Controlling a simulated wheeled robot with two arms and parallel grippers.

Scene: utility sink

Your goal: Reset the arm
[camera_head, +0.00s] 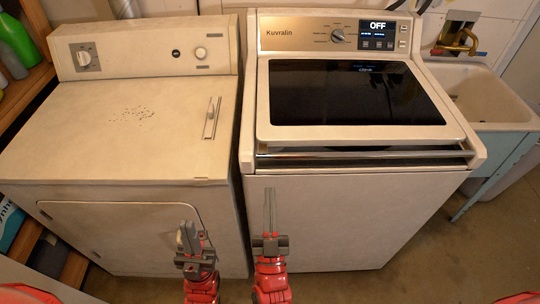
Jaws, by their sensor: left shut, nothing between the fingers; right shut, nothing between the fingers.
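My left gripper (188,238) is in the lower middle of the head view, in front of the door of the left machine. Its fingers are shut with nothing between them. My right gripper (269,208) is a little to the right, in front of the lower front panel of the right machine. Its fingers point up, are shut together and hold nothing. Both red and grey arms come in from the bottom edge. The two grippers are apart from each other.
A beige dryer (60,135) stands at left with a latch (212,118) on its top. A washer (340,220) with a dark glass lid (350,92) stands beside it. Its display (378,28) reads OFF. A utility sink (490,97) is at right. Floor (470,250) is clear at lower right.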

